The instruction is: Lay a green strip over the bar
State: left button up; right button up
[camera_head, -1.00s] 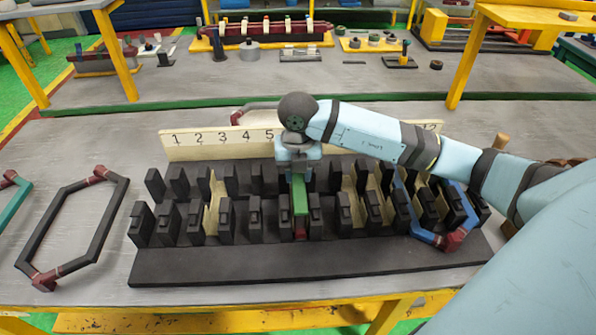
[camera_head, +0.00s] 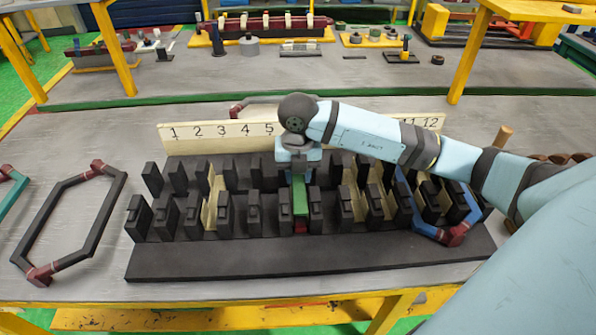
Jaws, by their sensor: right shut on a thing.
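My right gripper (camera_head: 298,165) points down over the middle of the black slotted block (camera_head: 300,262). It is shut on a green strip (camera_head: 300,196), whose front end shows below the gripper between two rows of black posts. A dark red piece (camera_head: 301,227) shows just under the strip's front end, low in the same slot. The bar under the strip is mostly hidden by the strip and gripper, and I cannot tell whether the strip touches it. My left gripper is not in view.
A numbered cream board (camera_head: 215,134) stands behind the block. Cream strips (camera_head: 215,205) sit in some slots. A blue coil (camera_head: 432,232) sits in the right-hand slots. A black coil (camera_head: 70,222) and a teal one (camera_head: 10,190) lie on the table at left.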

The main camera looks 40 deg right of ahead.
aim_at(298, 178)
jog(key=shift+f+b, duration=0.85)
jog(key=shift+f, duration=0.55)
jog(key=shift+f+b, duration=0.35)
jog(key=shift+f, duration=0.1)
dwell(0.4)
jog(key=o, duration=1.1)
jog(key=shift+r, duration=0.2)
jog(key=shift+r+p, duration=0.5)
jog(key=shift+r, duration=0.1)
